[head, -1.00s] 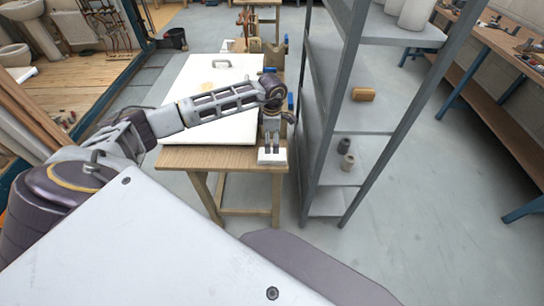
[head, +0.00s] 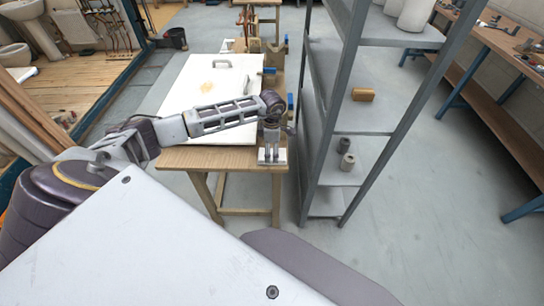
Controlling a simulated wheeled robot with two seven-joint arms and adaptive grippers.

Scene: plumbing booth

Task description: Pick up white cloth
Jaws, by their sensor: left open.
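A small white folded piece, which looks like the white cloth (head: 272,161), lies at the front right corner of the wooden table. My left gripper (head: 272,157) points down right over it, with its fingers apart and hiding much of it. The jaws are open, and I cannot tell whether the fingertips touch the cloth. My right gripper is out of view.
A large white board with a handle (head: 200,84) covers much of the wooden table (head: 205,158). A grey metal shelf unit (head: 318,150) stands close on the table's right, with small items on it. Grey floor (head: 430,220) is open at the right.

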